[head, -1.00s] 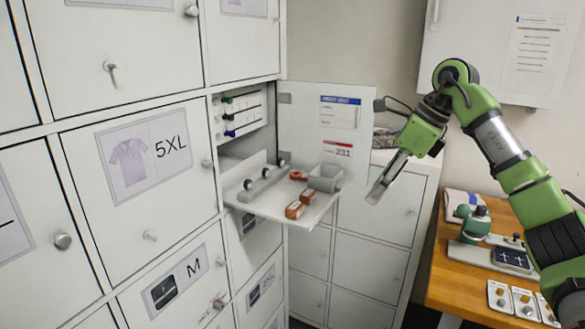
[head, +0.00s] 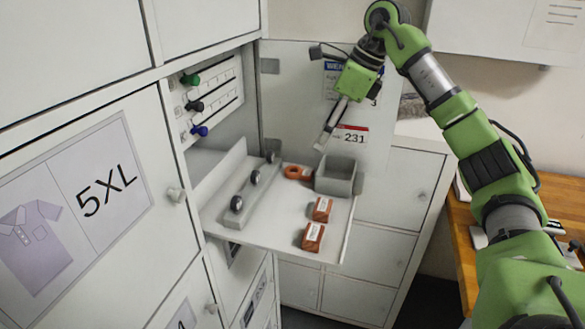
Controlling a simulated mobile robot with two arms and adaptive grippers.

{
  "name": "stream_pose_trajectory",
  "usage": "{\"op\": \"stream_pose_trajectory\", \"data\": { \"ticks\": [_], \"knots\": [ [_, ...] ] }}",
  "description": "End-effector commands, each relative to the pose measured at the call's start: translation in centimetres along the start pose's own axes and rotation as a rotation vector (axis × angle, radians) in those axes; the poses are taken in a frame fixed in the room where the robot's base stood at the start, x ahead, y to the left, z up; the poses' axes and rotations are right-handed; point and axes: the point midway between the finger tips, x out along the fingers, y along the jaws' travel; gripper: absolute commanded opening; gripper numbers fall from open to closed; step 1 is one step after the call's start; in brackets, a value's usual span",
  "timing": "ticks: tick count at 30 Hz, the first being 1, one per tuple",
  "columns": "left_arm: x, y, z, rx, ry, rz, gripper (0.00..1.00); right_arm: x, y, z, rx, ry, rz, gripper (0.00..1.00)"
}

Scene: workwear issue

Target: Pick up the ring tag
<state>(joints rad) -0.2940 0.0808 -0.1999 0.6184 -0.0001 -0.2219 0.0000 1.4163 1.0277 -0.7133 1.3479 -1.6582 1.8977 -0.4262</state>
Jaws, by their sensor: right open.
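The ring tag (head: 298,172), an orange piece with a hole, looks to be the one lying flat on the pull-out shelf (head: 275,228) of the open locker, just left of a grey bin. My right gripper (head: 322,144) hangs in front of the open locker door, above and slightly right of the ring tag and apart from it. It points down and to the left. It is open, with nothing visible between its fingers. My left gripper is out of view.
The grey bin (head: 340,175) stands at the shelf's back right. Two orange tagged blocks (head: 320,209) (head: 312,237) lie near its right edge. A grey rail with black knobs (head: 254,178) runs along the left. Coloured pegs (head: 190,80) sit inside the locker. A wooden bench (head: 462,235) is at right.

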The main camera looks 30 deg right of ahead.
Motion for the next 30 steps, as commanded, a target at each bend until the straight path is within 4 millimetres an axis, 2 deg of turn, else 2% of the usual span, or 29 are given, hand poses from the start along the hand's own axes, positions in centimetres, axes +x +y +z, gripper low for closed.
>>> {"op": "stream_pose_trajectory", "data": {
  "ticks": [1,3,6,8,15,17,20,24,27,30],
  "knots": [
    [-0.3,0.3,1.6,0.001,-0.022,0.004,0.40,1.2,0.0,-0.1,0.002,0.006,0.003,0.44],
    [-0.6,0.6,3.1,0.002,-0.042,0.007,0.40,2.6,0.0,-0.1,0.001,0.005,0.002,0.44],
    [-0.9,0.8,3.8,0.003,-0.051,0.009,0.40,4.2,0.0,-0.1,0.002,0.004,0.002,0.44],
    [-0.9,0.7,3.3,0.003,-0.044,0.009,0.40,4.9,0.0,0.0,0.001,0.002,0.002,0.44],
    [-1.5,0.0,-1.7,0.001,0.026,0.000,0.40,6.5,0.0,0.0,0.001,0.003,0.003,0.44],
    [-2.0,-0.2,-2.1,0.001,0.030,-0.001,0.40,7.3,0.0,0.1,0.001,0.004,0.003,0.44],
    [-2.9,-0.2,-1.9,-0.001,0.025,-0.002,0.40,8.8,0.0,0.1,0.002,0.004,0.003,0.44],
    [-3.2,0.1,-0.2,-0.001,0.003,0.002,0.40,10.5,0.0,0.1,0.001,0.002,0.002,0.44],
    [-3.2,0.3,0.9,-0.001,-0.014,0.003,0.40,10.9,-0.1,0.1,0.001,0.001,0.001,0.44],
    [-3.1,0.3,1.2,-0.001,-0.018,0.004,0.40,11.0,-0.1,0.0,0.001,0.000,0.000,0.44]
  ]
}}
